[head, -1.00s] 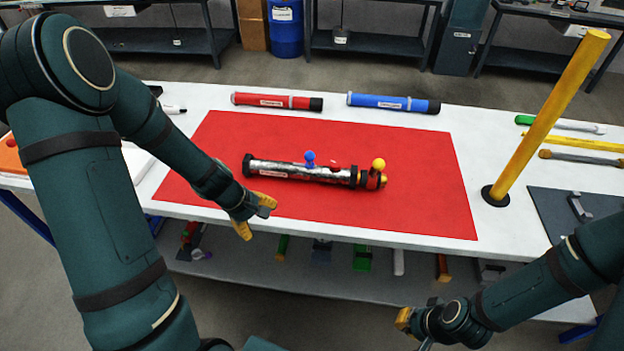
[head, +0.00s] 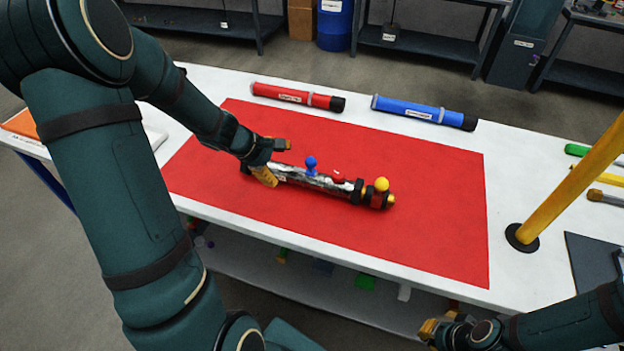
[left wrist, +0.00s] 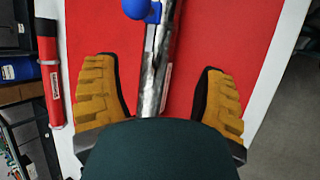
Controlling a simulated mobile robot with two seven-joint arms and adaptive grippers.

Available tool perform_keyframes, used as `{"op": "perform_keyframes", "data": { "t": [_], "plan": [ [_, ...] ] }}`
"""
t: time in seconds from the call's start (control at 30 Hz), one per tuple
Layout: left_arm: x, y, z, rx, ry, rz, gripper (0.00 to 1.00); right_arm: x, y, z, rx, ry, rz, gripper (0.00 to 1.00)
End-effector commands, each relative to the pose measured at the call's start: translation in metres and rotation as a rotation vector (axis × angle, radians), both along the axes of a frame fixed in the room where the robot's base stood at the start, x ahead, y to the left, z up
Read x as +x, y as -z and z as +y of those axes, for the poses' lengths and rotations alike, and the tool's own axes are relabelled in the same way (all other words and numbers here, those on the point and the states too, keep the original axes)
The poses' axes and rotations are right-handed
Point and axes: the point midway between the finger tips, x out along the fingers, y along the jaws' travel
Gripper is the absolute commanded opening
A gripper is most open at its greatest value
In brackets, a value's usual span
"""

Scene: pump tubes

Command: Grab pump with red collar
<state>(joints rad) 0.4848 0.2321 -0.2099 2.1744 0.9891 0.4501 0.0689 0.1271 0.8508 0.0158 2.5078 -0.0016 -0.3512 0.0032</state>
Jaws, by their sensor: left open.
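The pump (head: 320,178) lies on the red mat (head: 430,245). It has a silver tube with black bands, a blue knob (head: 310,164), a yellow ball (head: 381,184) and a red collar (head: 377,198) near its right end. My left gripper (head: 273,162) is open at the pump's left end and hides part of it. In the left wrist view the silver tube (left wrist: 155,70) runs between the two spread fingers, with gaps on both sides. My right gripper (head: 430,328) is low at the right, beyond the table's front edge; its jaws are too unclear to judge.
A red tube (head: 290,95) and a blue tube (head: 415,111) lie behind the mat on the white table (head: 200,85). A yellow post (head: 575,185) on a black base stands at the right. The mat in front of the pump is clear.

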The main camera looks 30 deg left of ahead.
Motion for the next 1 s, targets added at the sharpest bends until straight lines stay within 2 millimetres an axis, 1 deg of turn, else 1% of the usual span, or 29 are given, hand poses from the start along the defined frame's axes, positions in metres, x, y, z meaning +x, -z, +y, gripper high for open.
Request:
{"op": "perform_keyframes", "data": {
  "t": [0.03, 0.2, 0.3, 0.47, 0.7, 0.8, 1.0],
  "plan": [
    [0.006, 0.013, -0.003, 0.0, 0.002, 0.002, 0.71, 0.001, 0.008, 0.0, 0.0, 0.001, -0.002, 0.0],
    [0.021, 0.035, -0.011, 0.0, 0.001, 0.002, 0.71, 0.003, 0.017, -0.001, -0.002, 0.002, -0.008, 0.0],
    [0.027, 0.042, -0.014, 0.0, 0.002, 0.0, 0.71, 0.004, 0.02, -0.001, -0.002, 0.003, -0.009, 0.0],
    [0.031, 0.047, -0.017, 0.0, 0.002, 0.0, 0.71, 0.005, 0.022, -0.001, -0.002, 0.003, -0.01, 0.0],
    [0.049, 0.074, -0.03, 0.001, 0.004, 0.001, 0.71, 0.007, 0.036, -0.001, -0.003, 0.004, -0.016, 0.0],
    [0.055, 0.082, -0.032, 0.0, 0.002, 0.001, 0.71, 0.008, 0.039, -0.001, -0.003, 0.005, -0.018, 0.0],
    [0.058, 0.083, -0.033, 0.001, 0.002, -0.001, 0.71, 0.008, 0.039, -0.001, -0.004, 0.005, -0.019, 0.0]
  ]
}}
